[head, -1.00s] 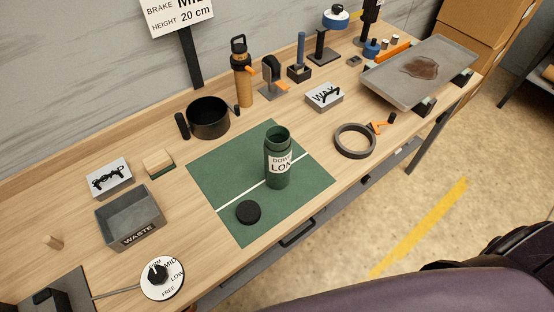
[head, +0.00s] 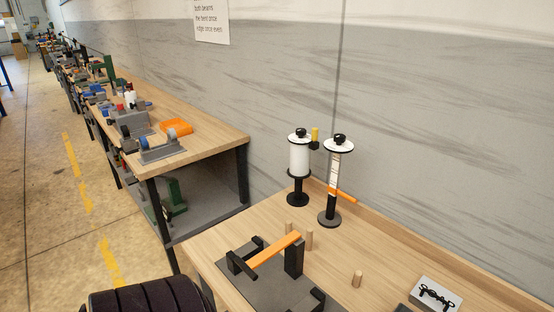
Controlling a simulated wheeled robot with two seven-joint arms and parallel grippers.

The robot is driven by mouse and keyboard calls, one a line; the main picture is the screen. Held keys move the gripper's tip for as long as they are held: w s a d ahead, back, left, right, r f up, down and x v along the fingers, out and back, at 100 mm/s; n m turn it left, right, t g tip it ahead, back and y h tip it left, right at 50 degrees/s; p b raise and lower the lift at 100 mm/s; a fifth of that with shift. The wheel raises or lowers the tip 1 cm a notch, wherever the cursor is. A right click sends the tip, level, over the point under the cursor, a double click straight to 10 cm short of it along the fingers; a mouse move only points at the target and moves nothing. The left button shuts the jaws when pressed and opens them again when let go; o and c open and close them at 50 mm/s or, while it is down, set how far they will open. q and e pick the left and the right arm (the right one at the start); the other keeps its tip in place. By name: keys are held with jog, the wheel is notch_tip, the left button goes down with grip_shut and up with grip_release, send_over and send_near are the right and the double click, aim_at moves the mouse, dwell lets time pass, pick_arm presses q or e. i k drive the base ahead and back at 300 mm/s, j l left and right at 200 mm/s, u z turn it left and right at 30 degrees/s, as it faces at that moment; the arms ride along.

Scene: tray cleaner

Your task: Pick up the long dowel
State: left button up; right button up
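Three short light-wood dowels stand upright on the wooden bench. One dowel (head: 289,229) is at the back left, a second dowel (head: 309,239) is just right of it, and a third dowel (head: 357,279) is apart to the right. The second looks slightly taller than the third, but I cannot tell for sure which is the long dowel. Neither of my grippers shows in the head view.
A grey plate (head: 262,287) with black brackets and an orange bar (head: 274,251) is in front of the dowels. Two black-based stands (head: 299,157) (head: 336,166) rise behind. Another bench (head: 215,138) extends left.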

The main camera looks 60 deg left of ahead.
aim_at(309, 231)
jog(key=u, duration=1.5)
jog(key=j, duration=0.2)
